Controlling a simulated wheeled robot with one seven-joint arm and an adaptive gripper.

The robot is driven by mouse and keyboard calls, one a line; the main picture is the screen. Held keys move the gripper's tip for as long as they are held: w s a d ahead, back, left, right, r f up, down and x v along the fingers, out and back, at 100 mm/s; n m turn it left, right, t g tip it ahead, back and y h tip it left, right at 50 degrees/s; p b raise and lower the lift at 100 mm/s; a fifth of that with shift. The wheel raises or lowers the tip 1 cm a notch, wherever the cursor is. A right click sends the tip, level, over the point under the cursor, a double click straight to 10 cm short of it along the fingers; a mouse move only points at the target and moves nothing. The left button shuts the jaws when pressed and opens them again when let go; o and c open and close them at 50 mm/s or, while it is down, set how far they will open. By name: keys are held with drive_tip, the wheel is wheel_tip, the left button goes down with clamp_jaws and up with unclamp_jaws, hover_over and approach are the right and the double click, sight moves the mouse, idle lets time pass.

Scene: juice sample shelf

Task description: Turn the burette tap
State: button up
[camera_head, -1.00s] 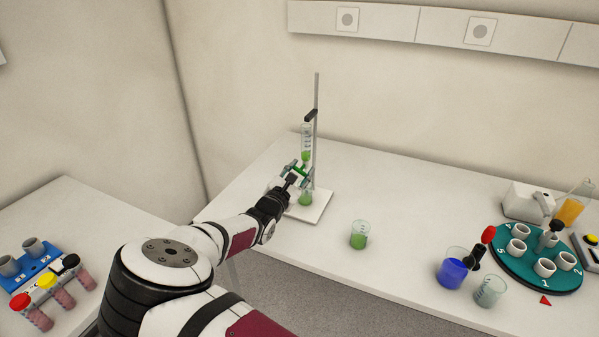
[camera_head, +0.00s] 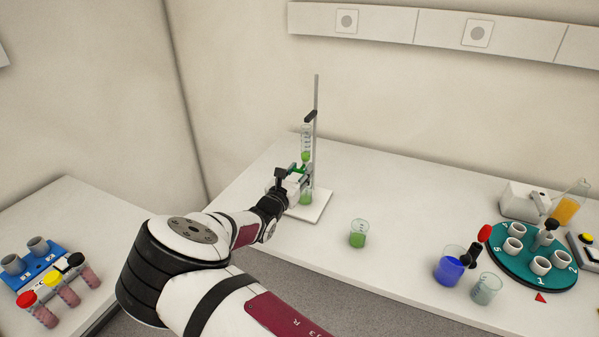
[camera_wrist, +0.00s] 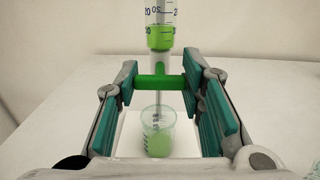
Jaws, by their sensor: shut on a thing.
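The burette (camera_head: 306,140) stands upright in a clamp on a stand rod (camera_head: 316,100), with green liquid low in its tube; the burette also shows in the wrist view (camera_wrist: 158,20). Its green tap (camera_wrist: 160,82) lies as a level bar across the bottom of the burette. My gripper (camera_head: 302,173) is at the tap, and in the wrist view its teal pads (camera_wrist: 160,90) are shut on the tap's two ends. A beaker with green liquid (camera_wrist: 157,132) stands below the outlet on the white stand base (camera_head: 315,212). The hand partly hides the tap in the head view.
A second beaker with green liquid (camera_head: 358,234) stands on the table right of the stand. A blue-filled beaker (camera_head: 448,270), a clear beaker (camera_head: 486,289) and a teal carousel (camera_head: 505,261) are farther right. A blue rack (camera_head: 42,270) is on the left table.

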drive_tip(key=o, duration=1.2)
drive_tip(key=shift+c, duration=0.2)
drive_tip(key=v, duration=1.2)
